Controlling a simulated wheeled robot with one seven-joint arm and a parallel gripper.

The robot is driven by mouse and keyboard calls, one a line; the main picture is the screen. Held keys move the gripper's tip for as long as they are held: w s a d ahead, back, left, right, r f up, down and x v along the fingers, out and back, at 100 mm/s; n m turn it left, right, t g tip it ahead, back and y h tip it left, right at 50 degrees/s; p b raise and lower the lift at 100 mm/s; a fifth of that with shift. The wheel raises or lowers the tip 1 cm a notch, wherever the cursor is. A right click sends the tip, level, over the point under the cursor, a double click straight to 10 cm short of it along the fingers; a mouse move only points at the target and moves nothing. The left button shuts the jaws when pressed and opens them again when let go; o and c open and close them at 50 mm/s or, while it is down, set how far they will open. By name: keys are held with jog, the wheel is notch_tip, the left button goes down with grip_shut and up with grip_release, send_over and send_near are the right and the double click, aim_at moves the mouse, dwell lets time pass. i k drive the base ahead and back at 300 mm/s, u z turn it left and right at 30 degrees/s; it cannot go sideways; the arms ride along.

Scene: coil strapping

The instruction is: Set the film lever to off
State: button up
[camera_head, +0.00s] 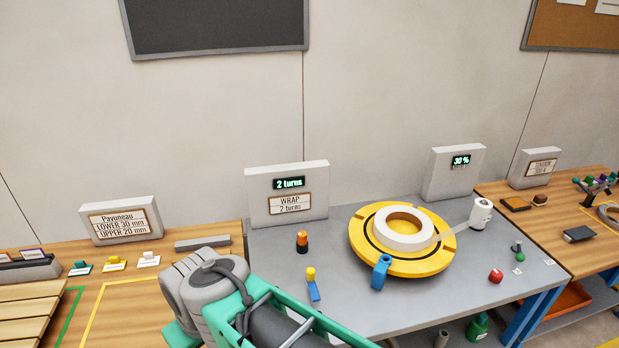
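I cannot tell for sure which control is the film lever. A small lever with a grey-green knob (518,247) stands on the right part of the grey table, near the white film roll (480,214). A blue lever with a yellow knob (312,284) stands at the table's front left. A strip of film runs from the roll to the white ring-shaped coil (403,229) on the yellow turntable (438,262). The off marking is too small to read. My arm crosses the bottom of the view, left of centre; my gripper's fingertips do not show.
A blue clamp (381,271) sits at the turntable's front edge. A red button (495,276) and an orange-topped post (302,242) stand on the grey table (345,318). Signs behind read "2 turns" (288,190) and "30 %" (458,168). Wooden benches flank the table.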

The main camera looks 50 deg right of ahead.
aim_at(520, 257)
jog(key=z, duration=4.05)
jog(key=i, duration=1.6)
jog(key=u, duration=2.9)
